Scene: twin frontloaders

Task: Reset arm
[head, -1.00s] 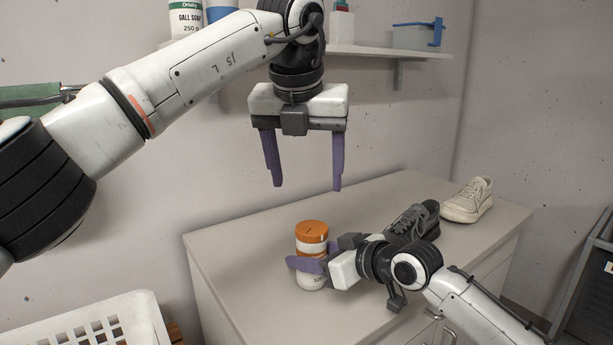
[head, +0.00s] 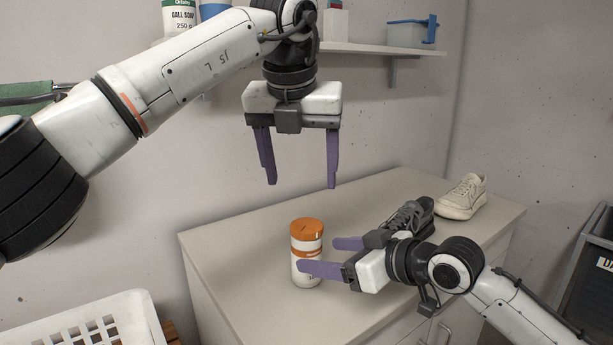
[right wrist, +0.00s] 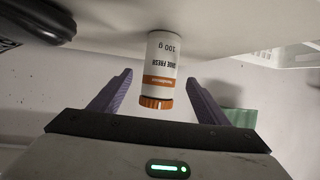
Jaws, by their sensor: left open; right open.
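My left gripper (head: 298,186) is open and empty, pointing down in the air above the back of the cabinet top. My right gripper (head: 320,255) is open, low over the cabinet top. Its purple fingers point left toward a white bottle with an orange lid (head: 307,232). In the head view the near finger overlaps the bottle's lower part. The bottle stands upright on the cabinet top. In the right wrist view the bottle (right wrist: 160,62) appears upside down, ahead of and between the open fingertips, not gripped.
A dark grey shoe (head: 408,217) and a cream shoe (head: 462,197) stand on the cabinet top (head: 235,255) behind my right gripper. A wall shelf (head: 380,48) holds containers, including a clear bin with a blue handle (head: 411,33). A white basket (head: 90,325) is at lower left.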

